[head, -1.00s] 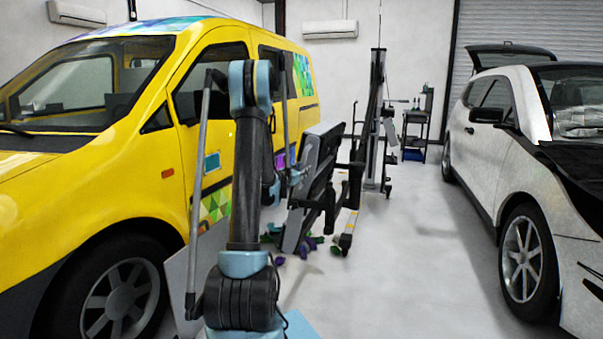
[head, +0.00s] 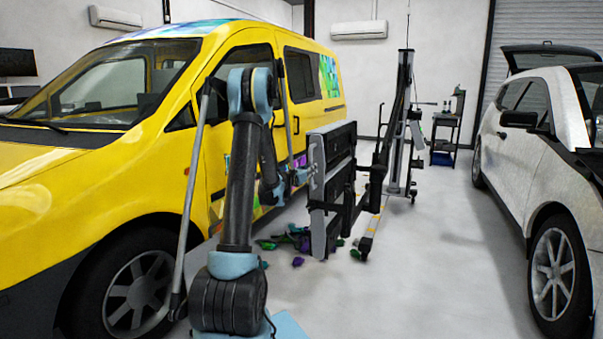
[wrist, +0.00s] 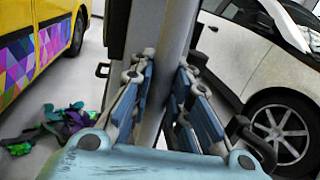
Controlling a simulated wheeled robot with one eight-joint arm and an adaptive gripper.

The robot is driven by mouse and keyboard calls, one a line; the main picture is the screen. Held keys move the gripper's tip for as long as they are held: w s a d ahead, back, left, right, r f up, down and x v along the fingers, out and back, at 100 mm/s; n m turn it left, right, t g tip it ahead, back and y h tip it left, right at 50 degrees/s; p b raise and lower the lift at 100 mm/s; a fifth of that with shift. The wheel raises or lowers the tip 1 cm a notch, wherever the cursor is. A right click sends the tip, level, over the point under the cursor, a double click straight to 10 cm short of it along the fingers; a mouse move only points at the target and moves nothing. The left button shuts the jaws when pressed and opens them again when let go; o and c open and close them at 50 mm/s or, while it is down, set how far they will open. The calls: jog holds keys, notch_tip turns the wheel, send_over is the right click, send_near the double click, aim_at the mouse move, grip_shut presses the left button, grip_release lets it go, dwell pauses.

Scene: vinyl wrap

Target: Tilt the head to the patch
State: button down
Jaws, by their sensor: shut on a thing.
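The lamp-like head (head: 317,190) is a flat grey and black panel on the arm of a wheeled stand (head: 403,120). It is close to upright in the head view, facing toward the yellow van (head: 120,90). My gripper (head: 308,176) is at its left side, shut on a grey bar (wrist: 178,40) of the head, which passes between the fingers in the wrist view (wrist: 168,85). A multicoloured vinyl patch (wrist: 40,50) shows on the van's side in the wrist view. In the head view my arm hides much of that side.
Coloured vinyl scraps (head: 290,240) lie on the floor below the head; they also show in the wrist view (wrist: 60,125). A white car (head: 545,150) stands at the right. A small trolley (head: 446,135) is at the back. The floor between stand and car is clear.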

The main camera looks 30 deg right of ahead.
jog(key=shift+w+a, duration=0.2)
jog(key=c, duration=1.5)
grip_release()
jog(key=v, duration=1.2)
jog(key=shift+f, duration=0.1)
